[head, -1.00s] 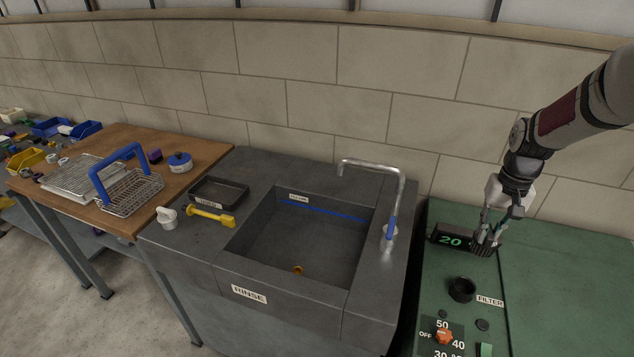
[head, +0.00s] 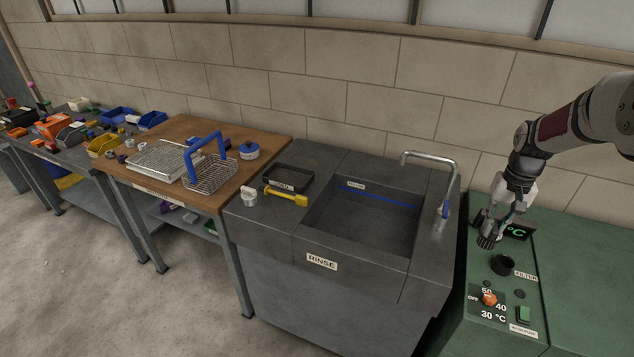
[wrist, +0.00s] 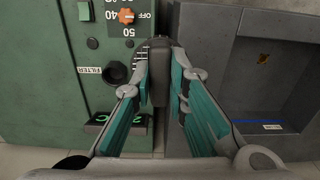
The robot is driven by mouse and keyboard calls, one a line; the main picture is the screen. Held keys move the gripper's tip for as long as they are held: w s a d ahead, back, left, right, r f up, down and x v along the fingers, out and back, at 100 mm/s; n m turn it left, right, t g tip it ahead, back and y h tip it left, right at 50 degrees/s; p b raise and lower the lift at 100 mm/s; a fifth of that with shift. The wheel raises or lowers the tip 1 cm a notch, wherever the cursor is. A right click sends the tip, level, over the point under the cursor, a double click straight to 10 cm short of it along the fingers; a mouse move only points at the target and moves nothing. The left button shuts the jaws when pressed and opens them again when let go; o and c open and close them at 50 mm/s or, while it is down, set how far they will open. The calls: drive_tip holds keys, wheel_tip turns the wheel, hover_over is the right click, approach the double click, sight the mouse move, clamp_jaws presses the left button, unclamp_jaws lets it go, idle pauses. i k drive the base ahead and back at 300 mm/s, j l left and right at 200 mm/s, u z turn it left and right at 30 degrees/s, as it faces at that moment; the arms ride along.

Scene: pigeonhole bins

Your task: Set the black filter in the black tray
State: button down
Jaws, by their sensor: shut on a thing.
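My gripper (head: 492,232) is shut on the black filter (head: 486,242), a dark ribbed piece held above the left edge of the green unit. In the wrist view the filter (wrist: 158,62) sits between the fingertips, over the border of the green unit and the grey sink. The black tray (head: 288,179) is a shallow rectangular tray on the sink's left back ledge, well to the left of my gripper. It looks empty. A label on its front is too small to read.
The sink basin (head: 365,222) and its tap (head: 432,160) lie between my gripper and the tray. The green unit has a round black filter socket (head: 502,265) and an orange knob (head: 489,300).

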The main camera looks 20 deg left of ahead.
sight(288, 180)
drive_tip(key=j+u, duration=0.15)
drive_tip(key=j, duration=1.65)
drive_tip(key=i+j, duration=0.1)
drive_tip(key=j, duration=0.35)
drive_tip(key=i+j, duration=0.1)
drive_tip(key=j, duration=0.3)
drive_tip(key=j+u, duration=0.1)
drive_tip(key=j, duration=0.35)
drive_tip(key=i+j, duration=0.15)
drive_tip(key=i, duration=0.25)
drive_tip(key=i+j, duration=0.1)
drive_tip(key=i, duration=0.3)
drive_tip(key=j+u, duration=0.05)
